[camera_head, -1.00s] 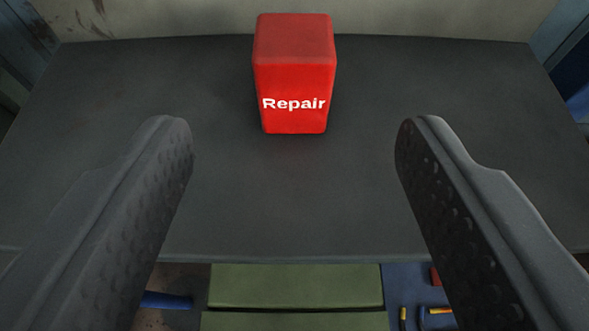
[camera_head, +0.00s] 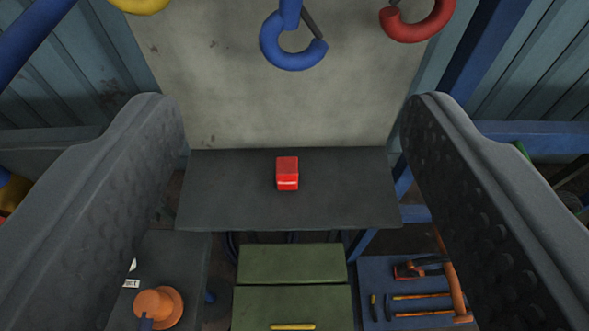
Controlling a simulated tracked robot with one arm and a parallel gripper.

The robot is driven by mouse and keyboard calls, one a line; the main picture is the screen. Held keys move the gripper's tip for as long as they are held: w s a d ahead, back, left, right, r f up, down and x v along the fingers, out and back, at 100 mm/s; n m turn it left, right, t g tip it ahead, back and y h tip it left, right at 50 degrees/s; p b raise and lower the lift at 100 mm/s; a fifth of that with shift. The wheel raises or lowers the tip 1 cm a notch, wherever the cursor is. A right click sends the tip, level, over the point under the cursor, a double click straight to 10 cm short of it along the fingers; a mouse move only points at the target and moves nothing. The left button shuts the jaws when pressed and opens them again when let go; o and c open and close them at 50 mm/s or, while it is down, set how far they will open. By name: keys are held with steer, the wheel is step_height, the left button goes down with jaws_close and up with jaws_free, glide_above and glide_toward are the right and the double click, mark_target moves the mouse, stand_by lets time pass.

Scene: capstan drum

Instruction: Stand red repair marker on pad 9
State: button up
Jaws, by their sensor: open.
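My gripper (camera_head: 290,110) is open and empty. Its two dark fingers stand wide apart at the left and right of the picture. The marker shows between them, well beyond the fingertips and apart from both. The lettering on the marker is too small to read now. No pad with a 9 can be made out.
Blue (camera_head: 293,55), red (camera_head: 418,25) and yellow hooks hang at the top. Green drawers (camera_head: 290,264) stand below the shelf. Tools lie on a blue surface (camera_head: 375,275) at the lower right. An orange knobbed object (camera_head: 158,306) stands on a dark surface at the lower left.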

steer(key=w+f+g+p, duration=0.3)
steer(key=w+f, duration=0.8)
steer(key=f, duration=0.4)
steer(key=g+p, duration=0.2)
steer(key=g, duration=0.1)
glide_toward(287, 167)
steer(key=x, duration=0.6)
steer(key=shift+a+f, duration=0.25)
steer(key=shift+f, duration=0.3)
steer(key=shift+d+x, duration=0.15)
steer(key=shift+x, duration=1.35)
steer(key=shift+d+x, duration=0.1)
steer(key=shift+x, duration=1.4)
steer(key=shift+w+r, duration=0.15)
steer(key=shift+r, duration=0.05)
steer(key=c, duration=1.2)
steer(key=shift+r, duration=0.15)
